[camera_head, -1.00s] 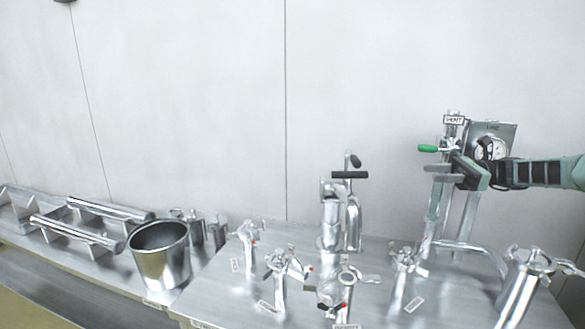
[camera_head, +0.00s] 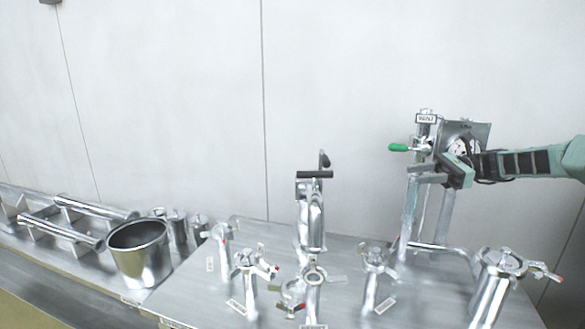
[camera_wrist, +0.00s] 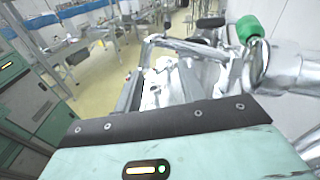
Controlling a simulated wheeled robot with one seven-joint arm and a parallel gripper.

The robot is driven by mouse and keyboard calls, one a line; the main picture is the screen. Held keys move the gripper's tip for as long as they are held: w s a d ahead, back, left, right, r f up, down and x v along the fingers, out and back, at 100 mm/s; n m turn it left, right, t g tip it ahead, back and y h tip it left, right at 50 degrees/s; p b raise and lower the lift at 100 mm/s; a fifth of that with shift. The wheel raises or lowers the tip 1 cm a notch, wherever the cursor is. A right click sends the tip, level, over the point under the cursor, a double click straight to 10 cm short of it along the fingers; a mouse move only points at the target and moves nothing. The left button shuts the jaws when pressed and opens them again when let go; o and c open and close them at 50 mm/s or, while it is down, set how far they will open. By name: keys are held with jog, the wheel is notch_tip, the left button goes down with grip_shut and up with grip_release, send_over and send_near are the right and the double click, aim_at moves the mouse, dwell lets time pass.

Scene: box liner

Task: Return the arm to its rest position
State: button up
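The green handle also shows at the upper right in the wrist view (camera_wrist: 250,28), beside shiny metal parts. My arm (camera_head: 530,162) reaches in from the right edge.
Below stand several metal valves on a steel table (camera_head: 205,290), including a tall one with a black handle (camera_head: 315,174). A steel bucket (camera_head: 140,255) and pipe rails (camera_head: 60,230) are at the left. The wall behind is bare.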

jog(key=s+a+n+g+h, duration=0.1)
jog(key=s+a+n+h, duration=0.15)
jog(key=a, duration=0.45)
jog(key=s+a+n+g+h, duration=0.2)
jog(key=s+a, duration=0.2)
jog(key=a, duration=0.3)
jog(key=s+a+f+n+h+b, duration=0.1)
jog(key=s+a+f+n+h, duration=0.15)
jog(key=s+a, duration=0.35)
jog(key=s+a+f+n+h, duration=0.1)
jog(key=s+a+n+h, duration=0.2)
jog(key=s, duration=0.4)
jog(key=s+d+f+n+t+h, duration=0.1)
jog(key=s+n, duration=0.3)
jog(key=s, duration=0.4)
jog(key=s+d+f+n+t+h+b, duration=0.1)
jog(key=s+d+f+n+h, duration=0.1)
jog(key=s+n, duration=0.3)
jog(key=s+d+f+n+t+h, duration=0.1)
jog(key=s+f+n+t+h, duration=0.1)
jog(key=s, duration=1)
jog(key=f+n+h, duration=0.1)
jog(key=n, duration=0.1)
jog(key=shift+s+d+f+n, duration=0.15)
jog(key=shift+s+f+n, duration=0.1)
jog(key=shift+s+n, duration=0.1)
